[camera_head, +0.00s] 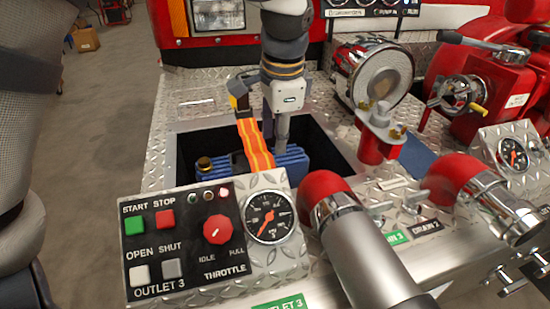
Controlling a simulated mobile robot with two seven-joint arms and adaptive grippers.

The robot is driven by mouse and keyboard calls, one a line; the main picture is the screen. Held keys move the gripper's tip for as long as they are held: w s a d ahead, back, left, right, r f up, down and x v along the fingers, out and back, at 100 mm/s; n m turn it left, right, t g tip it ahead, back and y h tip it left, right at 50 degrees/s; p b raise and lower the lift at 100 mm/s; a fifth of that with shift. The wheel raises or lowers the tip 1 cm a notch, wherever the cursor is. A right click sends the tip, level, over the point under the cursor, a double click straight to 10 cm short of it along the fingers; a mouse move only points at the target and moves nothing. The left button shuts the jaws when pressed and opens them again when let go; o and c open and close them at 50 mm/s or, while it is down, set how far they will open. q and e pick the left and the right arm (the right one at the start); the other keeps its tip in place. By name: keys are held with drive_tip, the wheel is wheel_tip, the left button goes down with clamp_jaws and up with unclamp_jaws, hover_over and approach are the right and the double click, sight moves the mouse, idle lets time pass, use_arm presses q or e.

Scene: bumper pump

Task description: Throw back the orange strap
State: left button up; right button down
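The orange strap (256,146) with yellow stripes lies across the blue folded hose (292,161) in the sunken well of the bumper. One grey finger reaches down into the well. My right gripper is not in view.
The control panel (190,245) with its gauge (269,217) stands in front of the well. Red-capped pipes (325,190) and a chrome round fitting (383,75) crowd the right. Bare tread plate (180,130) lies left of the well. The truck's front (255,50) rises behind.

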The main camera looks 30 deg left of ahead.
use_arm(q)
drive_tip(key=f, duration=0.3)
drive_tip(key=a+f, duration=0.1)
drive_tip(key=f, duration=0.3)
drive_tip(key=w+f+b, duration=0.1)
drive_tip(key=f, duration=0.2)
drive_tip(key=shift+a+f, duration=0.15)
drive_tip(key=shift+f, duration=0.05)
clamp_jaws()
drive_tip(key=shift+r, duration=0.15)
